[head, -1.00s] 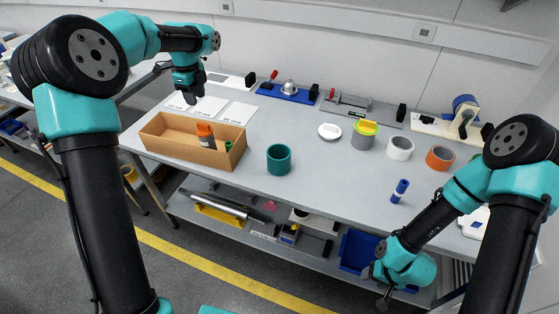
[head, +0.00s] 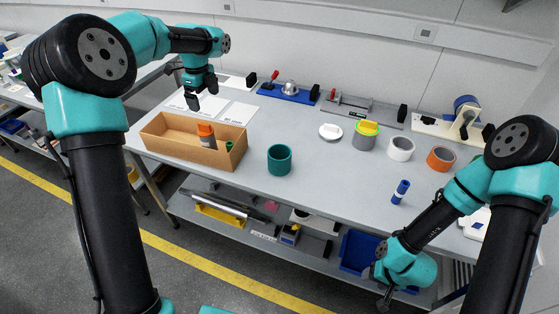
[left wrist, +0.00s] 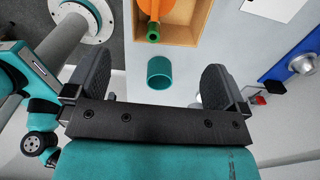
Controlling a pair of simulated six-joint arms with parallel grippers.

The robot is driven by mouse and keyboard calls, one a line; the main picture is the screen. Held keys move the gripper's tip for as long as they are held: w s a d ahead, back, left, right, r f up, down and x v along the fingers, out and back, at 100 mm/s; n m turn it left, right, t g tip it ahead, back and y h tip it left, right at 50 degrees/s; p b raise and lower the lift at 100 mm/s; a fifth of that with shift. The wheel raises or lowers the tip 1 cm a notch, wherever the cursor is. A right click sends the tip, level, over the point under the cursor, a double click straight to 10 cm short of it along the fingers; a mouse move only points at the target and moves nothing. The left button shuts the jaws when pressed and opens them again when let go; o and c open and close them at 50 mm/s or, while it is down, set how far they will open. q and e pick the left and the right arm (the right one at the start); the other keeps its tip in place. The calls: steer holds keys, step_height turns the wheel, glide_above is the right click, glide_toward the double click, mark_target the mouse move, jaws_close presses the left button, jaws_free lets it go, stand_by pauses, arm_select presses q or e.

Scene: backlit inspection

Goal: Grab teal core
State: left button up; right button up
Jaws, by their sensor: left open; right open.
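The teal core (head: 279,160) is a short hollow cylinder standing upright on the grey table, just right of the cardboard box. In the left wrist view the teal core (left wrist: 160,72) shows beyond and between my open fingers, well apart from them. My left gripper (head: 193,103) is open and empty, in the air above the back left of the table, behind the box. Its fingers also show in the left wrist view (left wrist: 158,95). My right gripper (head: 386,298) hangs low in front of the table, open and empty, away from the core.
The cardboard box (head: 165,145) holds an orange item (head: 206,134) and a small green item. Right of the core are a grey core with yellow on top (head: 365,137), a white core (head: 400,149), an orange core (head: 440,158) and a blue-and-white cylinder (head: 400,191). Fixtures line the back.

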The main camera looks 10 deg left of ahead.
arm_select(q)
steer(key=d+f+m, duration=0.3)
steer(key=d+m, duration=0.1)
steer(key=d, duration=0.8)
steer(key=d+f+m, duration=0.3)
steer(key=d+m, duration=0.2)
steer(key=d, duration=0.7)
steer(key=shift+w+d, duration=0.25)
steer(key=shift+d, duration=0.1)
glide_toward(279, 158)
steer(key=s, duration=0.2)
steer(key=s+d+f, duration=0.1)
steer(key=shift+s, duration=0.25)
steer(key=shift+a+f, duration=0.1)
steer(key=shift+f, duration=2.55)
steer(key=shift+c, duration=0.2)
